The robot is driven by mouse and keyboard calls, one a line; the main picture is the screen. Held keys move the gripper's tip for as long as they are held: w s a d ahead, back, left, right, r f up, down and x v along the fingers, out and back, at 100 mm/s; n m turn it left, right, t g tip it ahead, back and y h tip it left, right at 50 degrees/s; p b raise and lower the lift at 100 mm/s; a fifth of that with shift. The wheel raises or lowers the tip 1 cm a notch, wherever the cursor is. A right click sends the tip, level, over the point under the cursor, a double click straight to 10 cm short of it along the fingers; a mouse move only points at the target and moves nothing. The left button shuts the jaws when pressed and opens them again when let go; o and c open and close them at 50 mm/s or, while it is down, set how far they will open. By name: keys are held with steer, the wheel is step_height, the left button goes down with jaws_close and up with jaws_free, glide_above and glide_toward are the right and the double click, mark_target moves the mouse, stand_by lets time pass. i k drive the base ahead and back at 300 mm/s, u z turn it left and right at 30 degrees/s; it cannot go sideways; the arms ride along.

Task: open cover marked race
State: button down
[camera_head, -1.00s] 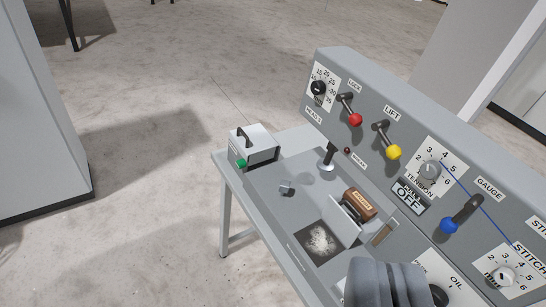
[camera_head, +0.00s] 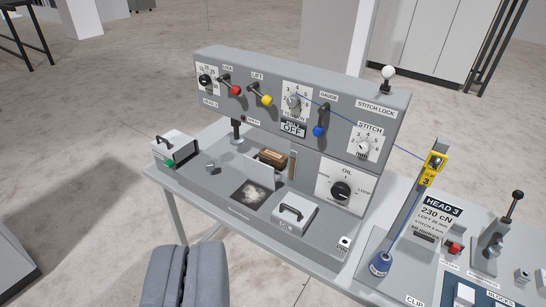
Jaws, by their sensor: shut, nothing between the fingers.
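A light grey flap (camera_head: 259,171) stands raised behind a dark square opening (camera_head: 249,195) in the console's bench. The small label in front of the opening is too small to read, so I cannot confirm that it says race. A second cover (camera_head: 295,214) with a dark handle lies flat to the right; its front label is not clearly legible. My gripper (camera_head: 186,262) is at the bottom left, in front of the bench, its two grey fingers together with nothing seen between them. It is apart from both covers.
A box (camera_head: 176,147) with a handle and green knob stands at the bench's left end. A brown block (camera_head: 274,159) sits behind the raised flap. The upright panel (camera_head: 215,62) carries levers and dials. A blue spool (camera_head: 381,263) stands right.

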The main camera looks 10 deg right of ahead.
mark_target(264, 174)
steer(key=z, duration=0.2)
steer(key=i, duration=1.25)
steer(key=u, duration=0.55)
